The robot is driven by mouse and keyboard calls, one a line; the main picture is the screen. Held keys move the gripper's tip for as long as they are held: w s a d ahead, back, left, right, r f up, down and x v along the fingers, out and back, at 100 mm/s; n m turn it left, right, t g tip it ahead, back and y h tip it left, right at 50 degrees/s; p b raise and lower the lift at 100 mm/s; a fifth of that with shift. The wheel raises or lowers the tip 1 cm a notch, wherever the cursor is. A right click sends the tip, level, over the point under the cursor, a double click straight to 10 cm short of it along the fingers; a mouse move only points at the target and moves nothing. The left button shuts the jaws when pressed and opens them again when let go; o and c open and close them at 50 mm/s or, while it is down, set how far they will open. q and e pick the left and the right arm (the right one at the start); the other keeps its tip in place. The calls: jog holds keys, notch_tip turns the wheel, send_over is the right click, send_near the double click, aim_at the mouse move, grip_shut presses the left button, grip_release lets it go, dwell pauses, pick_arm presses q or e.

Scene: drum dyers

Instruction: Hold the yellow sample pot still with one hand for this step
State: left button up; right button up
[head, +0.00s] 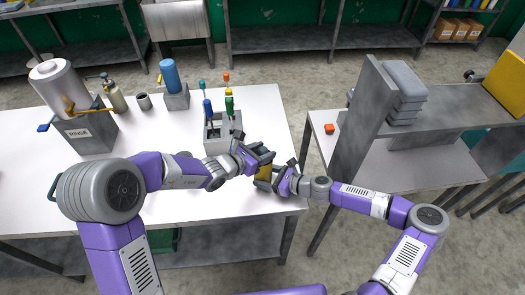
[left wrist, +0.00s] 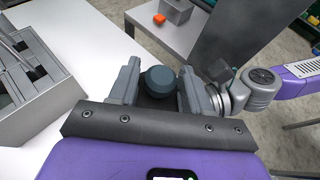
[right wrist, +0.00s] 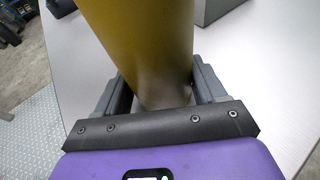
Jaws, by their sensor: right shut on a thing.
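The yellow sample pot (head: 264,173) is held over the right end of the white table, between my two grippers. My right gripper (head: 274,180) is shut on its body. The pot's yellow side (right wrist: 140,45) fills the space between the fingers in the right wrist view. My left gripper (head: 260,156) is at the pot's top end. In the left wrist view its fingers are spread on both sides of a dark round cap (left wrist: 160,81). Contact between these fingers and the cap is hard to make out. The yellow body is hidden in that view.
A grey holder (head: 222,140) with several coloured-handled tools stands left of the grippers on the white table (head: 165,125). A rinse stand (head: 82,130), a spray bottle (head: 115,97) and a blue cylinder (head: 169,76) stand further left. A grey shelf unit (head: 365,120) rises to the right.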

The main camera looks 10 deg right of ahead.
pick_arm(q)
jog(key=shift+o, duration=1.3)
jog(key=v, duration=1.2)
jog(key=shift+r, duration=0.1)
pick_arm(e)
jog(key=o, duration=1)
jog(key=v, duration=1.2)
jog(key=shift+r, duration=0.1)
jog(key=shift+s, duration=0.15)
